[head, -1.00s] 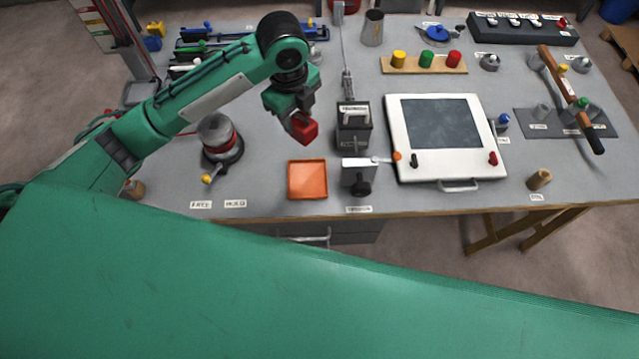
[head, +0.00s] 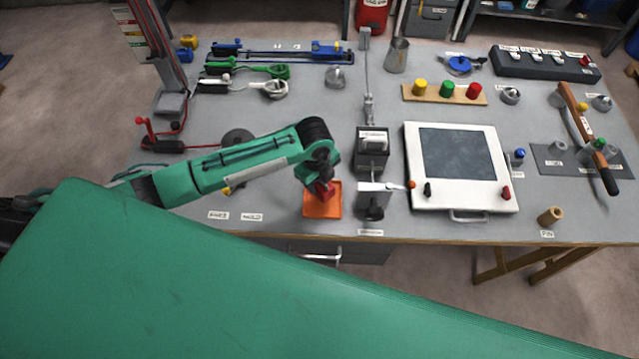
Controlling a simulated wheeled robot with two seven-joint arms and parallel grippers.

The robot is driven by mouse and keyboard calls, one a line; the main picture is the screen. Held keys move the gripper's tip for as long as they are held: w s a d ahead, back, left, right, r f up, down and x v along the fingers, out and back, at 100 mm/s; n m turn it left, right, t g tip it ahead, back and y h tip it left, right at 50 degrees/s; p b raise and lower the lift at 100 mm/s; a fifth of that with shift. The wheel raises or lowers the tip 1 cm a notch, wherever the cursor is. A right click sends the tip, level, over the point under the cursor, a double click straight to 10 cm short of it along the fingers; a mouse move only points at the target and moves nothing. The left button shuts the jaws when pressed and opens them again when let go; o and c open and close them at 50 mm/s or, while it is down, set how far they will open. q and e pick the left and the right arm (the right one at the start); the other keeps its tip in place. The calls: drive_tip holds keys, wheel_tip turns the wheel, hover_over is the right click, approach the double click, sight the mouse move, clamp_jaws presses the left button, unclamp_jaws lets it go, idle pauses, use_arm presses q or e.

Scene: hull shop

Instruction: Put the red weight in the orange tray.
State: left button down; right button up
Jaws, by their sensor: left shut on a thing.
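The orange tray (head: 322,208) lies near the front edge of the grey bench, left of the small black-and-grey device. My left gripper (head: 324,190) is over the tray's upper part, pointing down, shut on the red weight (head: 325,194). The weight is partly hidden by the gripper. I cannot tell whether it touches the tray floor or hangs just above it. My right gripper is not in view.
A white framed panel (head: 409,170) lies further right. A round grey base (head: 237,140) is partly behind my left arm.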

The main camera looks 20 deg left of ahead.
sight(319, 183)
use_arm(q)
wheel_tip(319, 183, down, 3)
drive_tip(key=shift+f+p, duration=0.1)
drive_tip(key=shift+p, duration=0.25)
drive_tip(key=shift+f, duration=0.1)
drive_tip(key=c, duration=0.8)
unclamp_jaws()
